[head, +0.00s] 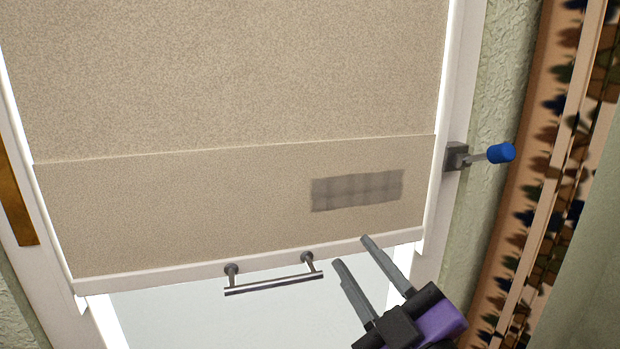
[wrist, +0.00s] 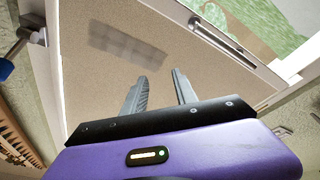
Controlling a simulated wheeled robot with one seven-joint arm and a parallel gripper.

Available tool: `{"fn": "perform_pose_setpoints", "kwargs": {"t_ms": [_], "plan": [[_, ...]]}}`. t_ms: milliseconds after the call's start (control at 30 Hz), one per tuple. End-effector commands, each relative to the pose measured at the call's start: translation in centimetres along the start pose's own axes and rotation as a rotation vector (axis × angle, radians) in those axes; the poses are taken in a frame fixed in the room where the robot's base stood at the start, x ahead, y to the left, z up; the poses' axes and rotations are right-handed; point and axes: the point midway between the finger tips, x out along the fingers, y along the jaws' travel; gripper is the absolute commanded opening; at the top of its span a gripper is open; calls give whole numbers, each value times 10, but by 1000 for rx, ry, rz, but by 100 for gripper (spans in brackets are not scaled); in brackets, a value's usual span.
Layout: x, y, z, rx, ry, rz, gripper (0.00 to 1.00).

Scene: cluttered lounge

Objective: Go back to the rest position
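My gripper (head: 352,251) is at the lower right of the head view, in front of the lower part of a window with a beige roller blind (head: 240,80). Its two grey fingers stand apart with nothing between them. In the wrist view my gripper (wrist: 156,85) also shows open and empty, with the blind (wrist: 190,65) beyond the fingertips. A metal bar handle (head: 273,284) hangs at the blind's lower edge, left of my gripper and apart from it. It also shows in the wrist view (wrist: 222,40).
A blue-tipped lever (head: 500,153) sticks out from the right side of the white window frame (head: 455,90). A patterned curtain (head: 560,180) hangs further right. A grey checked patch (head: 357,190) marks the blind. Bright glass (head: 180,318) shows below the blind.

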Motion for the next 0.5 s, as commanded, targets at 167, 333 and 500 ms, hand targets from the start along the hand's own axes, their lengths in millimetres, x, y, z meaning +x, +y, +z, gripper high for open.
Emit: {"fn": "perform_pose_setpoints", "kwargs": {"t_ms": [167,333,500], "plan": [[-40,2,35,268,-42,148,34],[-92,-5,68,478,-82,275,34],[-150,-21,94,619,-130,363,34]]}}
